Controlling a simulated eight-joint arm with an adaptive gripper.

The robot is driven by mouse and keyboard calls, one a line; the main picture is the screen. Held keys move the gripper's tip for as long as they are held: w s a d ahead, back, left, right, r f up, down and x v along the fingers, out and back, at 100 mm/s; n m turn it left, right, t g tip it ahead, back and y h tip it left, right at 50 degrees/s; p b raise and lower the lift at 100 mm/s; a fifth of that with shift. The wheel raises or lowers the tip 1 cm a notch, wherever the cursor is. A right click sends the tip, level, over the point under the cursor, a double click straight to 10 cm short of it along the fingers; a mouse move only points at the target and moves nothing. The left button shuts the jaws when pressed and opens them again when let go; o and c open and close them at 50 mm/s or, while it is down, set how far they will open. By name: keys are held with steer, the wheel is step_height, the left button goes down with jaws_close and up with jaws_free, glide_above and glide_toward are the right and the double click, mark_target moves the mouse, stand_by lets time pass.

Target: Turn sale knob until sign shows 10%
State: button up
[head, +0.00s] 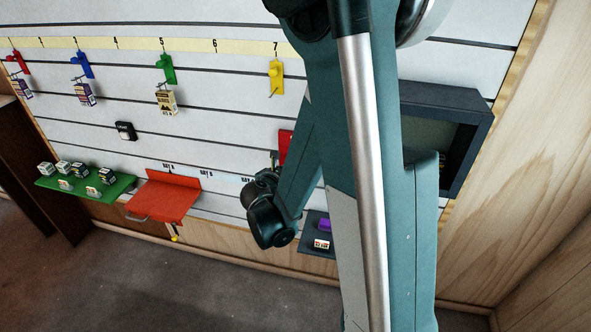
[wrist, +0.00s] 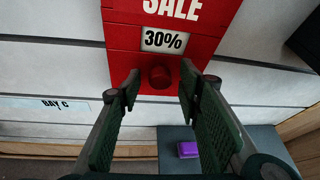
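The red sale sign (wrist: 115,40) is on the slatted wall in the wrist view, and its window (wrist: 163,40) reads 30%. The round red sale knob (wrist: 160,77) sits just below that window. My gripper (wrist: 159,82) is open, with one finger to the left and one to the right of the knob. I cannot tell whether either finger touches it. In the head view only a red strip of the sign (head: 284,146) shows, as my arm covers the rest. My gripper's fingers are mostly hidden there.
A dark shelf (wrist: 262,140) with a purple block (wrist: 187,149) is below the sign. A dark open box (head: 478,115) is on the wall at right. Green (head: 110,195) and red shelves (head: 165,203) are at left. Colored hooks with hanging packets line the upper wall.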

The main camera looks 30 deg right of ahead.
steer(key=shift+w+d+f, duration=0.1)
steer(key=shift+w+d, duration=0.1)
steer(key=shift+d, duration=0.05)
steer(key=c, duration=0.9)
steer(key=shift+m, duration=0.3)
steer(key=shift+s+d+f+m+t+y+b, duration=0.1)
steer(key=shift+m+t+y+b, duration=0.55)
steer(key=shift+m, duration=0.8)
steer(key=shift+s+d+m+t+y+b, duration=0.15)
steer(key=shift+m+t+y+b, duration=0.15)
steer(key=shift+m+t+y, duration=0.75)
steer(key=shift+s+d+f+m+t+y+b, duration=0.1)
steer(key=shift+m+t+y+b, duration=0.6)
steer(key=shift+m, duration=1.2)
steer(key=shift+t+h, duration=0.3)
